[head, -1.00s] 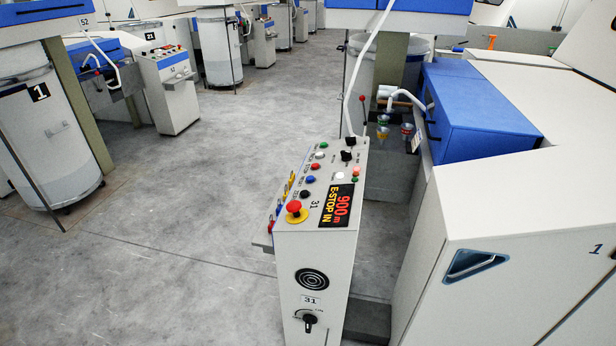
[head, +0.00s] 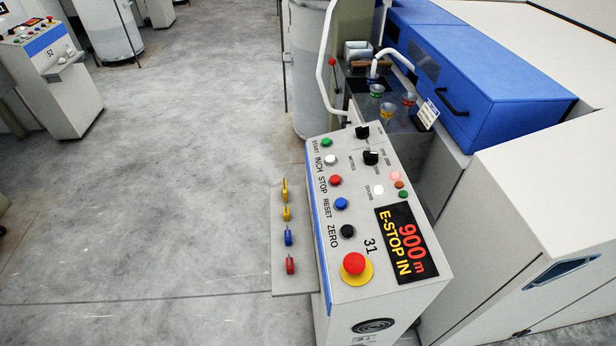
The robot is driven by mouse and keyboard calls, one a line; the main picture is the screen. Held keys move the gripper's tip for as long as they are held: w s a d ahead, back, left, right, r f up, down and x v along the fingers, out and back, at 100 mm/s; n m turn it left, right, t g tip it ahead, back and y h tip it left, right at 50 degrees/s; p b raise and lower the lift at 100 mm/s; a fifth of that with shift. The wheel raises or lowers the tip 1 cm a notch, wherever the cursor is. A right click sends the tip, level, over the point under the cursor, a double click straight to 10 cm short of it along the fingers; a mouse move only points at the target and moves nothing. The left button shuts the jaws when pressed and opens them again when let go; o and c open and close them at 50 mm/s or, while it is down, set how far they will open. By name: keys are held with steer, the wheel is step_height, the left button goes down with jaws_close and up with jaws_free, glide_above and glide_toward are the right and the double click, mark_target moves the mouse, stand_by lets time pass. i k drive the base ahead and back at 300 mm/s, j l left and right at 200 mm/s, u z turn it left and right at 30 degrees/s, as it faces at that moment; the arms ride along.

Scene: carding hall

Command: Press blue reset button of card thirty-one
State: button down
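The control console of card thirty-one (head: 303,224) stands near the middle of the head view, marked "31" on its sloped top. The blue reset button (head: 341,204) sits in its left column of buttons, beside the label RESET. The red stop button (head: 335,180) is above it and the black zero button (head: 347,231) below it. A red emergency-stop mushroom (head: 354,263) on a yellow disc is near the front end. The display (head: 401,243) reads "900 m" and "E-STOP IN". My gripper is not in view.
A side shelf (head: 294,277) with several coloured clips juts from the console's left side. The blue-covered machine (head: 480,75) and white cabinet (head: 545,190) stand at the right. Open grey floor (head: 190,170) lies to the left.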

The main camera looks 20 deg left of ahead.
mark_target(340, 203)
steer(key=j+z, duration=0.15)
steer(key=j, duration=0.7)
steer(key=j+z, duration=0.1)
steer(key=j, duration=0.7)
steer(key=k+j+z, duration=0.15)
steer(key=j, duration=0.65)
steer(key=i+j, duration=0.1)
steer(key=j, duration=0.25)
steer(key=i+j, duration=0.1)
steer(key=j, duration=0.2)
steer(key=i+j+z, duration=0.1)
steer(key=j, duration=0.25)
steer(key=i+j, duration=0.1)
steer(key=j, duration=0.25)
